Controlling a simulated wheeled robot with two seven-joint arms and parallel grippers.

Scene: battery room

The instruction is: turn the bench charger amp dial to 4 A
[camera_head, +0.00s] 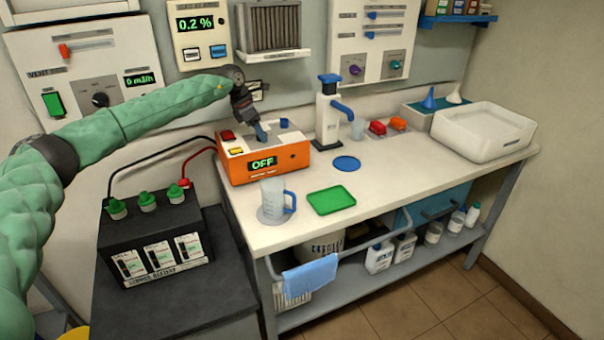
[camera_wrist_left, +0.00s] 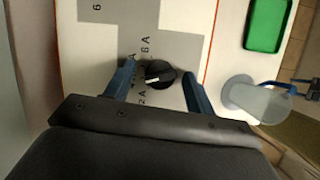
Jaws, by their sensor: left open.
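The bench charger (camera_head: 264,159) is an orange box with a pale top on the left end of the bench. Its green display reads OFF. In the left wrist view its top (camera_wrist_left: 85,60) carries grey label areas with printed marks, including "6 A" and "2 A". The black amp dial (camera_wrist_left: 160,74) has a pale pointer line and sits between my fingers. My left gripper (camera_head: 262,132) is over the charger top; in the wrist view its blue fingers (camera_wrist_left: 157,84) stand open on either side of the dial, with gaps visible. The dial is hidden in the head view. My right gripper is not visible.
A battery (camera_head: 155,240) with green caps stands left, cabled to the charger. A measuring jug (camera_head: 273,201), green tray (camera_head: 331,200), blue lid (camera_head: 346,163) and pump bottle (camera_head: 328,115) stand nearby. Wall panels (camera_head: 200,32) rise behind. The bench's front middle is clear.

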